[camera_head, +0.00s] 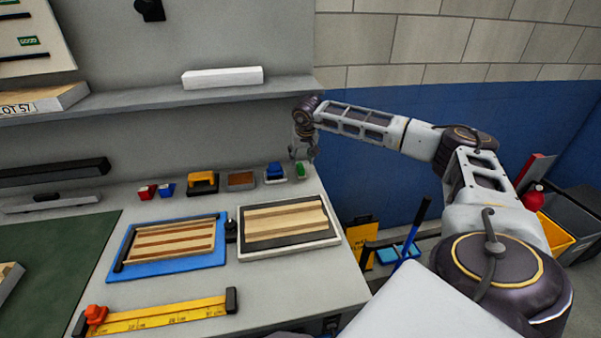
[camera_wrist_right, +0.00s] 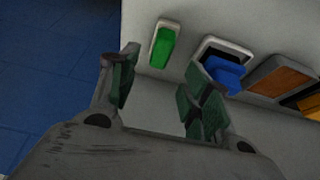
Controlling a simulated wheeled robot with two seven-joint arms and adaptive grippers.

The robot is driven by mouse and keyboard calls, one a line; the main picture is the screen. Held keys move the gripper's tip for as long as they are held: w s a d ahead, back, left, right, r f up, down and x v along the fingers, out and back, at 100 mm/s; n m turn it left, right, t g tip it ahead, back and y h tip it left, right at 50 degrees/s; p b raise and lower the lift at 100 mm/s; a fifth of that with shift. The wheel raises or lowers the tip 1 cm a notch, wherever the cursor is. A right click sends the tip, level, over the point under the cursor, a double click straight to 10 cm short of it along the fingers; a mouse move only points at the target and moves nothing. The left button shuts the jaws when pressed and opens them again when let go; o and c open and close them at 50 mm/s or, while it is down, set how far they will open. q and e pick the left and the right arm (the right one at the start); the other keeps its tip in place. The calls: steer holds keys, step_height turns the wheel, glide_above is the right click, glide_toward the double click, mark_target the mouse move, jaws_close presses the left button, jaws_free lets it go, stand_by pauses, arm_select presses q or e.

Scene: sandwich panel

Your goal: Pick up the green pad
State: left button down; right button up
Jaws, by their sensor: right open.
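The green pad (camera_head: 300,169) lies at the right end of the row of small items near the back right corner of the bench. In the right wrist view the green pad (camera_wrist_right: 163,46) sits on a pale base, just beyond the fingers. My right gripper (camera_head: 304,150) is above it in the head view. In the wrist view the right gripper (camera_wrist_right: 158,88) is open and empty, its two fingers apart with the pad ahead of the gap. My left gripper is not in view.
A blue block (camera_wrist_right: 222,74) on a white-edged tray sits right beside the green pad, close to one finger. A brown pad (camera_head: 241,180) and a yellow-handled tool (camera_head: 203,183) continue the row. A shelf (camera_head: 150,97) hangs above. Framed wooden panels (camera_head: 289,245) lie in front.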

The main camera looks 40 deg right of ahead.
mark_target(301, 166)
steer(key=shift+s+x, duration=0.15)
steer(key=shift+x, duration=1.25)
steer(key=shift+s+x, duration=0.15)
steer(key=shift+x, duration=1.25)
steer(key=shift+a+f, duration=0.1)
steer(key=shift+f, duration=0.05)
